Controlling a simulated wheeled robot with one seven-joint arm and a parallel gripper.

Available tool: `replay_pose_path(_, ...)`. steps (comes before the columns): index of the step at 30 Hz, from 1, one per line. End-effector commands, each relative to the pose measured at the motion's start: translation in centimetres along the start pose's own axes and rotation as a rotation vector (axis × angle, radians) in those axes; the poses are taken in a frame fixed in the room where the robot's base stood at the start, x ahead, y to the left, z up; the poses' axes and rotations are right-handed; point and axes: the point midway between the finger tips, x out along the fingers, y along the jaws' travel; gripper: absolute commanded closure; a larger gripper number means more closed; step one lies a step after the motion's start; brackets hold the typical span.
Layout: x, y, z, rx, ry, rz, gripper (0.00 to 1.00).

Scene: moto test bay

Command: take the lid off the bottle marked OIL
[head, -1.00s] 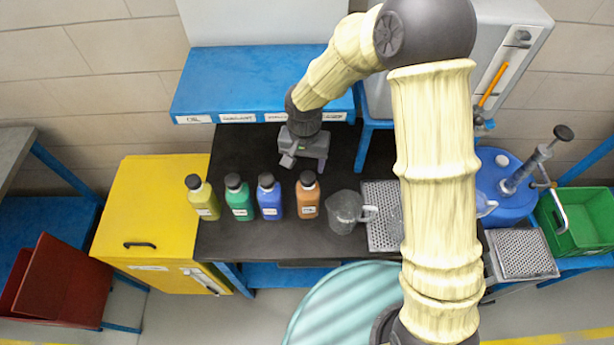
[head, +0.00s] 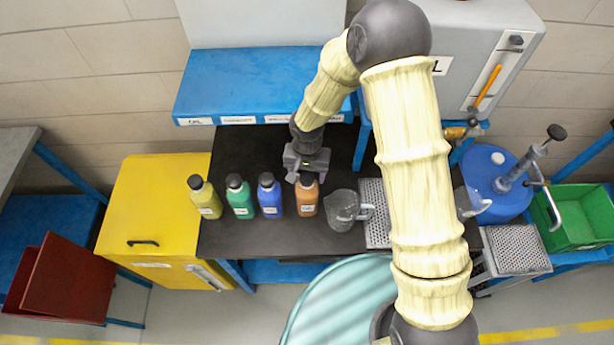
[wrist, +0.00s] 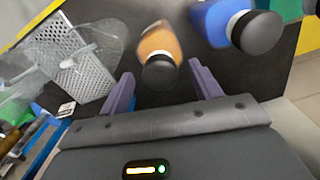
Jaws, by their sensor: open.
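Four bottles with black lids stand in a row on the dark bench: a yellow one (head: 207,203), a green one (head: 241,204), a blue one (head: 271,202) and an orange one (head: 307,203). Their labels are too small to read surely, so I cannot tell which says OIL. My gripper (head: 305,176) is open just behind the orange bottle's top. In the wrist view, the orange bottle (wrist: 160,42) and its black lid (wrist: 159,72) show between my two spread fingers (wrist: 160,80). I see no finger touching the lid.
A clear jug (head: 342,211) stands right of the orange bottle, beside a perforated metal plate (head: 374,205). A blue shelf (head: 255,80) with labels is behind the bench. A yellow cabinet (head: 140,210) is at left. The bench behind the left bottles is clear.

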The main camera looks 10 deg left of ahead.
Motion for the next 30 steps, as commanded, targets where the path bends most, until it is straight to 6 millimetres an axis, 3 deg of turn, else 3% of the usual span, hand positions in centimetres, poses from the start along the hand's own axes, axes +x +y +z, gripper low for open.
replay_pose_path(8,-0.03,-0.01,0.00,0.000,0.000,0.000,0.37)
replay_pose_path(15,-0.04,-0.01,0.00,0.000,0.000,0.000,0.84)
replay_pose_path(30,-0.70,-0.03,-0.09,0.002,0.002,-0.001,0.84)
